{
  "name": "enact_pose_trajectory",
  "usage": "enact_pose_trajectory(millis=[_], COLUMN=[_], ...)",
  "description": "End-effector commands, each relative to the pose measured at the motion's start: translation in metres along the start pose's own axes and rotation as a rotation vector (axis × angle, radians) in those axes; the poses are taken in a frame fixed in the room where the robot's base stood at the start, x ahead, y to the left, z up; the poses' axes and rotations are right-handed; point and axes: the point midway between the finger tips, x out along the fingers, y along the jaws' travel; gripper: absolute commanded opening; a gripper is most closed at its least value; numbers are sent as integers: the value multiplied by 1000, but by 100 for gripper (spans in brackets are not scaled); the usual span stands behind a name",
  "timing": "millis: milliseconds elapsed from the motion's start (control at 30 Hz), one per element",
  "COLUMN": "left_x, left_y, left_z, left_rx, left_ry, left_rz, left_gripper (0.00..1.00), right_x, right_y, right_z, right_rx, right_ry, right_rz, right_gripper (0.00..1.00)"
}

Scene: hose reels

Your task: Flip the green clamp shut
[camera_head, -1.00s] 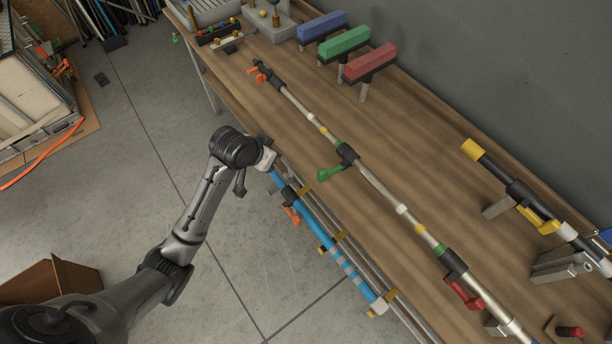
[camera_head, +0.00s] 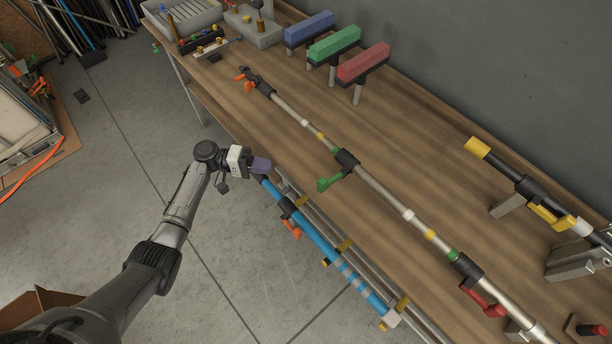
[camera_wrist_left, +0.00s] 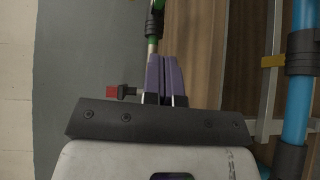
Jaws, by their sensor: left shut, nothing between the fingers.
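The green clamp (camera_head: 328,184) is a lever on a black collar (camera_head: 346,161) around a long metal pole on the bench. The lever sticks out sideways from the pole toward the bench's front edge. My left gripper (camera_head: 261,165) has purple fingers and is to the left of the clamp, near the bench's front edge and apart from the lever. In the left wrist view its fingers (camera_wrist_left: 166,78) are together with nothing between them. A green part (camera_wrist_left: 154,20) shows beyond the fingertips there; I cannot tell which part it is. My right gripper is out of view.
A red lever (camera_head: 483,298) and an orange lever (camera_head: 243,80) are on the same pole. A blue pole (camera_head: 325,247) runs along the bench's front. Blue, green and red padded stands (camera_head: 362,65) are at the back. The wooden bench top (camera_head: 420,150) is clear between.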

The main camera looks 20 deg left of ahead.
Motion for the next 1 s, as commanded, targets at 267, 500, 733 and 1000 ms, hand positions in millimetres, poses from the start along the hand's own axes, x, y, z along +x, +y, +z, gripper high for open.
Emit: enact_pose_trajectory(millis=[267,500,733,1000], left_x=[0,0,14,61], left_y=[10,10,11,15], left_z=[-1,-1,-1,-1], left_rx=[9,10,10,9], left_ry=[8,7,4,5], left_rz=[59,56,57,58], left_gripper=[0,0,0,0], right_x=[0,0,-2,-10], right_y=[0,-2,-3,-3], right_z=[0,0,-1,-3], right_rx=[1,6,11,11], right_ry=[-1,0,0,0], right_rz=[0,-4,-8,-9], right_gripper=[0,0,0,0])
